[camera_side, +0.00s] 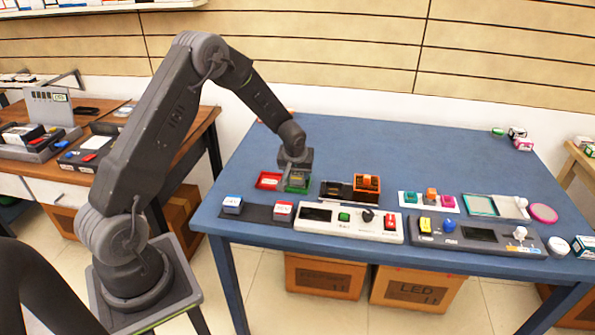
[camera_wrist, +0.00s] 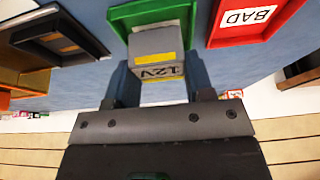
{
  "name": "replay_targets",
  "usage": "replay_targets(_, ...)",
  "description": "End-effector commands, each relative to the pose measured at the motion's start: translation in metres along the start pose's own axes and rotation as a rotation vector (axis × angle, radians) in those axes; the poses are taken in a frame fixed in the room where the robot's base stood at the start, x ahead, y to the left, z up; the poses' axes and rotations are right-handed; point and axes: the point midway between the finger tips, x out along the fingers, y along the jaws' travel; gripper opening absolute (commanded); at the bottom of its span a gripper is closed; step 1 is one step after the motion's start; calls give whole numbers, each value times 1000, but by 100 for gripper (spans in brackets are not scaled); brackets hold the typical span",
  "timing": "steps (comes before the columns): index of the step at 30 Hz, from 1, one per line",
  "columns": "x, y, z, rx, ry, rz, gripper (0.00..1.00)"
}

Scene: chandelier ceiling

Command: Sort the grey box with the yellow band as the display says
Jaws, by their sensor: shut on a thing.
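The grey box (camera_wrist: 158,42) has a yellow band and a "12V" label, upside down in the wrist view. My gripper (camera_wrist: 160,75) is shut on it, with one finger on each side. The box is at the green tray (camera_wrist: 150,14), overlapping its near edge in the wrist view; I cannot tell whether it touches the tray floor. The red tray (camera_wrist: 225,33), labelled "BAD", lies beside it. In the side view my gripper (camera_side: 296,175) is low over the green tray (camera_side: 290,190), with the red tray (camera_side: 268,180) to its left. A dark display (camera_side: 316,214) is on a white panel; its text is unreadable.
The white panel (camera_side: 375,236) has green and red buttons and a black knob. A dark holder (camera_side: 336,190) and an orange bin (camera_side: 367,186) stand right of the trays. Two small blocks (camera_side: 232,204) (camera_side: 282,211) sit on a dark mat.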

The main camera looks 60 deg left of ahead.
Motion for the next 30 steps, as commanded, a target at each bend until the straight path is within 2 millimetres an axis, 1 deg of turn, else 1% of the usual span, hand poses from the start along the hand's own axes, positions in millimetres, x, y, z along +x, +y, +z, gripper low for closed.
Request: replay_targets(30, 8, 0, 3, 1, 0, 0, 24)
